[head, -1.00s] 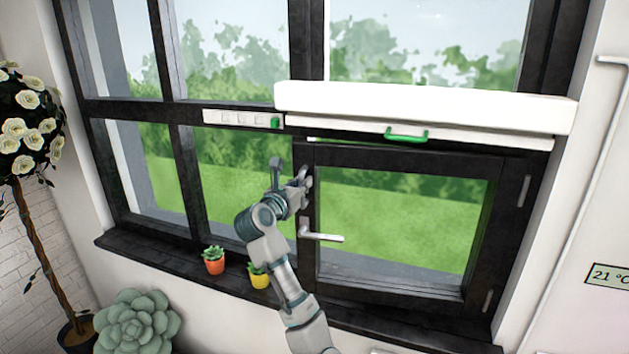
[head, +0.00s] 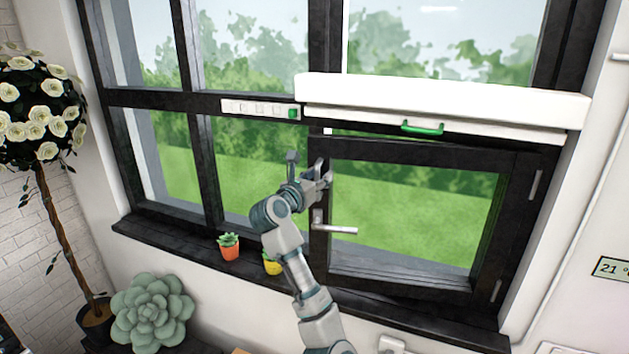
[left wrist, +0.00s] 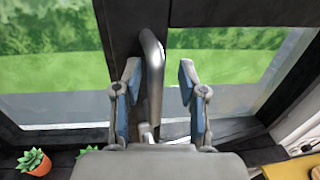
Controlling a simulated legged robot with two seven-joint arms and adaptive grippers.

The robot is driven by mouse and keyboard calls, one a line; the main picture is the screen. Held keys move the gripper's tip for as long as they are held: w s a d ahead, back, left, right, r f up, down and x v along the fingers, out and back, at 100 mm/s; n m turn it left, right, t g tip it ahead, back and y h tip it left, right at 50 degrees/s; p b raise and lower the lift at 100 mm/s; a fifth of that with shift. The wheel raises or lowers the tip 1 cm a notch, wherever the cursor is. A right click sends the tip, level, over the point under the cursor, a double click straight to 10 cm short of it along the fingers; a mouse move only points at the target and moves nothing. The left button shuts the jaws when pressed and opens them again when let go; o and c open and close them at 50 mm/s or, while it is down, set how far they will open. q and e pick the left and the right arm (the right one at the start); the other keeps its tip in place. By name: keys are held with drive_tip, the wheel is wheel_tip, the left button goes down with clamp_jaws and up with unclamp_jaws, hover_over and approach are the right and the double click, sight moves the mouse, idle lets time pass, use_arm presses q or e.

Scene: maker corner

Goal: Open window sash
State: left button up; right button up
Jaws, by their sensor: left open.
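The window sash (head: 490,215) is a dark framed pane at the lower right of the window. A thin green strip shows above its top edge, so it looks slightly ajar. Its silver handle (head: 335,229) lies horizontal at the sash's left edge in the head view. My left gripper (head: 323,174) is open beside the sash's left edge, just above the handle. In the left wrist view the handle (left wrist: 152,65) shows between the two open fingers (left wrist: 158,95); I cannot tell whether they touch it. My right gripper is not in view.
A white blind box (head: 440,100) with a green pull (head: 422,128) hangs above the sash. A switch strip (head: 255,108) is to its left. Potted succulents, orange (head: 229,247) and yellow (head: 272,263), stand on the sill (head: 170,240). A rose tree (head: 40,130) stands at the left.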

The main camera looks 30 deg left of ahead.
use_arm(q)
drive_tip(key=s+d, duration=0.1)
drive_tip(key=s, duration=1.1)
drive_tip(key=shift+a, duration=0.1)
